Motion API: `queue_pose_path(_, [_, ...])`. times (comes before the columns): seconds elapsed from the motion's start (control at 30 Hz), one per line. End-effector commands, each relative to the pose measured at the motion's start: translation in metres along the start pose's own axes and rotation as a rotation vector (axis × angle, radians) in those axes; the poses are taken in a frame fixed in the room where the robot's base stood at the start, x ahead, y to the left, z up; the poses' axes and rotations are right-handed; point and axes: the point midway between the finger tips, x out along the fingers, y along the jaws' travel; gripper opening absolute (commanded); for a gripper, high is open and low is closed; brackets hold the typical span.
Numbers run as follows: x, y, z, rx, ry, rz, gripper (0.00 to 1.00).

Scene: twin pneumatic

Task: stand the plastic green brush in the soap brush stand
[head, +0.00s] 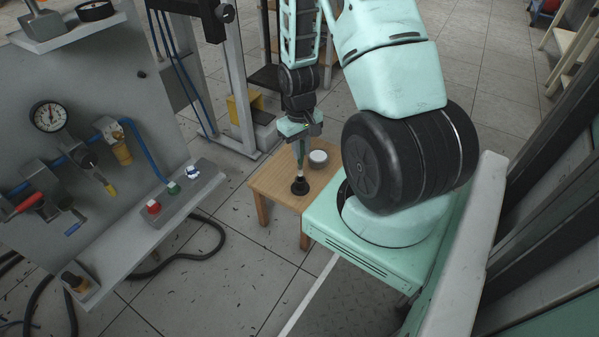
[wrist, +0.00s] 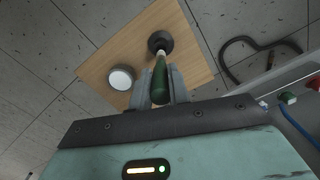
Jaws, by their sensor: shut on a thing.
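The green brush (head: 301,151) hangs roughly upright under my gripper (head: 301,137), handle up, with a pale band near its lower end. In the wrist view its dark green handle (wrist: 160,84) lies between the two grey fingers of my gripper (wrist: 161,88), which are shut on it. A dark round piece (head: 299,186), which looks like the soap brush stand, is at the brush's lower end, over the small wooden table; it also shows in the wrist view (wrist: 158,41). The bristles are not distinct. I cannot tell whether the brush end is inside the dark piece or just above it.
A round white-topped container (head: 318,157) sits on the wooden table (head: 270,184), beside the brush; the table's left part is bare. A grey panel (head: 90,120) with gauge, valves and a shelf with buttons stands at left. A black hose (head: 185,255) lies on the floor.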

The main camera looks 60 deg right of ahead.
Motion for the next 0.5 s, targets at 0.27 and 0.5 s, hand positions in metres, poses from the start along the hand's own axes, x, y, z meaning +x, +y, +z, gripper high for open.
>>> queue_pose_path(0.27, [0.037,0.0,-0.002,0.0,-0.001,0.0,0.0])
queue_pose_path(0.5, [0.06,0.0,-0.003,0.0,0.001,0.0,0.0])
